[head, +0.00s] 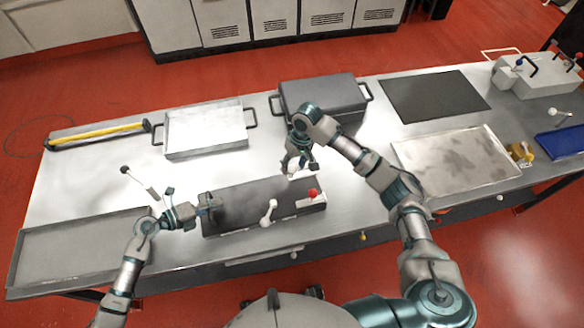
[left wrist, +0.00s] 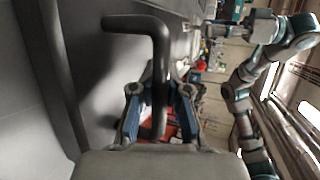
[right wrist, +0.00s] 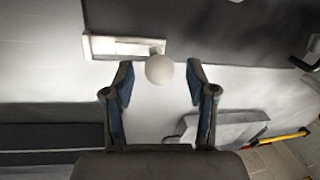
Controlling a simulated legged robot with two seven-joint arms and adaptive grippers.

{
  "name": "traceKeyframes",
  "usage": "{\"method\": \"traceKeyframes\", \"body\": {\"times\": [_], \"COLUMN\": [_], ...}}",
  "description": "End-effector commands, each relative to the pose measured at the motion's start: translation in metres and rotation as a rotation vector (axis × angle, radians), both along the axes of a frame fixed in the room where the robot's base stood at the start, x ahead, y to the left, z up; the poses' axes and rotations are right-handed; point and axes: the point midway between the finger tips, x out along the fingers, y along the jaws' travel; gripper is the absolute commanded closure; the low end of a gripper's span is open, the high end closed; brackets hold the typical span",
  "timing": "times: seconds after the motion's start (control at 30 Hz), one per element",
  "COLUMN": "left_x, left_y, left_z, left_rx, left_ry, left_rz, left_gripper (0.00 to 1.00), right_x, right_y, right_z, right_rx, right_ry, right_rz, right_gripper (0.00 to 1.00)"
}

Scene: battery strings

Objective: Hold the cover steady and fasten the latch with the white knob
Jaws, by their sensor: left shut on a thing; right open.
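The dark grey cover (head: 240,203) lies on the long case at the front of the table. My left gripper (head: 205,208) is shut on its black handle (left wrist: 160,70) at the left end. A white knob (right wrist: 158,69) on a pale latch plate (right wrist: 112,47) sits at the case's far edge in the right wrist view. My right gripper (right wrist: 158,98) is open there, with the knob showing between its fingertips; contact cannot be told. In the head view my right gripper (head: 298,165) largely hides this latch. Another white-knobbed lever (head: 269,212) stands on the near side.
A red-knobbed lever (head: 313,193) is at the case's right end, and a black-knobbed lever (head: 125,170) is left of it. A closed dark case (head: 322,92) and a silver tray (head: 206,140) stand behind. Another tray (head: 455,160) lies to the right.

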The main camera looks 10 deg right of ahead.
Motion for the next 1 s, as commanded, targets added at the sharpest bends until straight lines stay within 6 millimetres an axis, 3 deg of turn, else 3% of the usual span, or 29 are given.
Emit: {"method": "traceKeyframes", "body": {"times": [0.2, 0.47, 0.5, 0.7, 0.73, 1.0], "left_x": [0.000, 0.000, 0.000, 0.000, 0.000, 0.000], "left_y": [0.000, 0.000, 0.000, 0.000, 0.000, 0.000], "left_z": [0.001, 0.001, 0.001, 0.001, 0.001, 0.001], "left_rx": [-0.002, -0.002, -0.002, -0.002, -0.002, -0.002], "left_ry": [-0.002, -0.001, -0.001, -0.001, -0.001, -0.001], "left_rz": [-0.001, -0.002, -0.002, -0.002, -0.002, -0.002], "left_gripper": [1.00, 1.00, 1.00, 1.00, 1.00, 1.00], "right_x": [-0.001, -0.001, -0.001, -0.001, -0.001, 0.000], "right_y": [0.004, 0.004, 0.004, 0.004, 0.004, -0.003], "right_z": [-0.020, -0.022, -0.022, -0.022, -0.022, -0.022], "right_rx": [-0.001, -0.001, -0.001, -0.001, -0.001, -0.001], "right_ry": [0.000, -0.001, -0.001, -0.001, -0.001, 0.001], "right_rz": [-0.001, -0.001, -0.001, -0.002, -0.002, -0.004], "right_gripper": [0.43, 0.43, 0.45, 0.95, 1.00, 1.00]}}
